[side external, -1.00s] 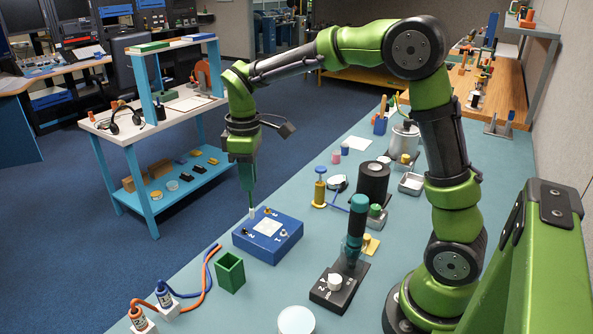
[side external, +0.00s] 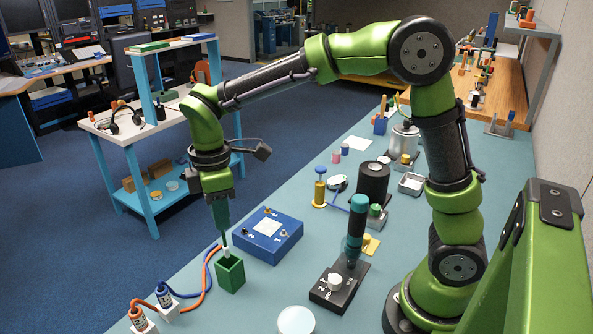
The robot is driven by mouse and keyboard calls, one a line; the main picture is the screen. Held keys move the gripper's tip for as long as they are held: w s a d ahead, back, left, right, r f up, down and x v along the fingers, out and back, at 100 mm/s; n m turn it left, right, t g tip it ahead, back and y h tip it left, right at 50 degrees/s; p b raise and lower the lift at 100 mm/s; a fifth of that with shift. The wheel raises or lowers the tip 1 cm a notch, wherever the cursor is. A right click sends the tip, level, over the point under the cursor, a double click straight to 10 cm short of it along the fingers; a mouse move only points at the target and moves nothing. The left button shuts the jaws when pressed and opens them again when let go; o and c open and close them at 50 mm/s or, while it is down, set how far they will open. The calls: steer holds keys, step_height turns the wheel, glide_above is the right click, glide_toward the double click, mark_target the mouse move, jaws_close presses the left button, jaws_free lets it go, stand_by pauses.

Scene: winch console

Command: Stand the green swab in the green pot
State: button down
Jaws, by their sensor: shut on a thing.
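The green pot (side external: 231,276) is a square, open-topped box standing on the blue-grey bench near its left edge. My gripper (side external: 221,212) is directly above it, pointing down and shut on the green swab (side external: 225,240). The swab hangs almost upright, with its white tip downward at the pot's mouth. I cannot tell whether the tip is just above the rim or just inside it. The swab's upper part is hard to tell apart from my gripper's green fingers.
A blue box with knobs (side external: 268,236) stands close behind the pot, to the right. Orange and blue cables (side external: 207,283) run just left of the pot to white sockets (side external: 143,322). A black lever unit (side external: 340,288) stands to the right. The bench between is clear.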

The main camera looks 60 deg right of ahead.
mark_target(226, 245)
steer(key=shift+f, duration=3.25)
steer(key=c, duration=1)
jaws_free()
step_height(226, 245, up, 17)
steer(key=shift+f, duration=0.1)
